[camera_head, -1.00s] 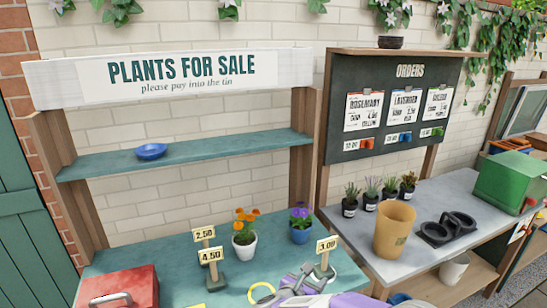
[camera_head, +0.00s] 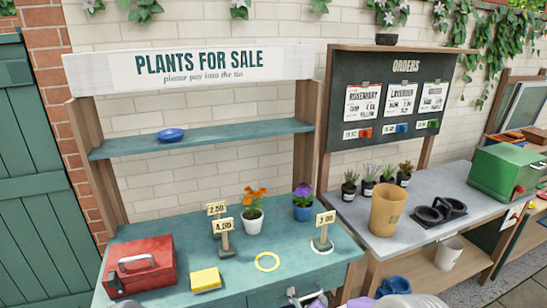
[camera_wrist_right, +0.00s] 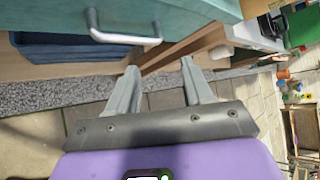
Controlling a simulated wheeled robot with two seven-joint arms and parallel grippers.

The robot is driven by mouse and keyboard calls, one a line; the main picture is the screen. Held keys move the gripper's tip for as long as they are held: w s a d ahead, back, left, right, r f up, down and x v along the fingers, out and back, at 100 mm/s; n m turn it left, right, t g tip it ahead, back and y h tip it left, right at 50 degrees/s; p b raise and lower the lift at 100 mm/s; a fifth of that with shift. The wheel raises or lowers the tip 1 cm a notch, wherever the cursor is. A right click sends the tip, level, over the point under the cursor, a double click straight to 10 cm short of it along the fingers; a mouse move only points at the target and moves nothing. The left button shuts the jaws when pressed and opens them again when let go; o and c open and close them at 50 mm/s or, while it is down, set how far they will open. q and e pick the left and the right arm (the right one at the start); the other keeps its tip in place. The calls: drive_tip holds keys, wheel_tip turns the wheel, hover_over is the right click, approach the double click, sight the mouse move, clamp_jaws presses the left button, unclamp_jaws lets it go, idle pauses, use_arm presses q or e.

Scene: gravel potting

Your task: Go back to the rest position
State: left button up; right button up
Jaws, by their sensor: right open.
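My right gripper (camera_wrist_right: 160,68) is open and empty in the right wrist view. Its two grey fingers point toward the teal bench front, below and in front of a metal drawer handle (camera_wrist_right: 125,38).
The grey orders table (camera_head: 350,208) stands right. Paving in front looks clear.

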drive_tip(key=s+f+n+g+y, duration=0.5)
drive_tip(key=s+f+n, duration=0.7)
drive_tip(key=f+n, duration=0.3)
drive_tip(key=s+a+f+n+g+y, duration=0.1)
drive_tip(key=s+f+n+g, duration=0.1)
drive_tip(key=s+n, duration=0.4)
drive_tip(key=s+a+f+n+g+y, duration=0.1)
drive_tip(key=s+n, duration=0.4)
drive_tip(key=s, duration=0.5)
wheel_tip(320, 180, down, 3)
drive_tip(key=shift+s+a+r+n+g+y, duration=0.2)
drive_tip(key=shift+a+n+g+y, duration=0.25)
drive_tip(key=shift+g, duration=0.75)
